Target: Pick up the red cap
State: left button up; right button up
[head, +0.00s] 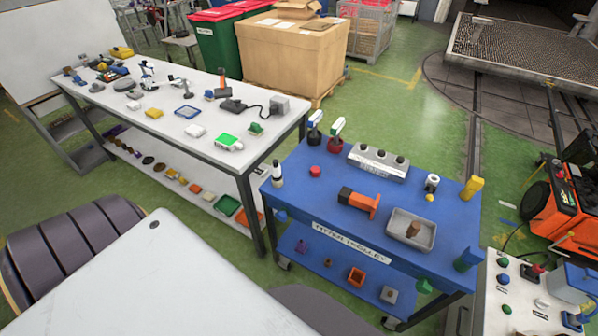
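A small round red cap (315,171) sits on the blue top of the trolley (330,237), near its back left part. It stands apart from the things around it, with bare blue surface about it. Neither of my grippers shows in the head view.
Near the cap are a white-and-black bottle (277,174), two spray-like bottles (336,132), a grey block with black knobs (378,161), an orange-and-black tool (358,202) and a grey tray (411,230). A cluttered white table (175,128) stands at the left.

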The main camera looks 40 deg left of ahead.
aim_at(315, 171)
jog(key=u, duration=1)
jog(key=z, duration=1.35)
jog(key=u, duration=1.3)
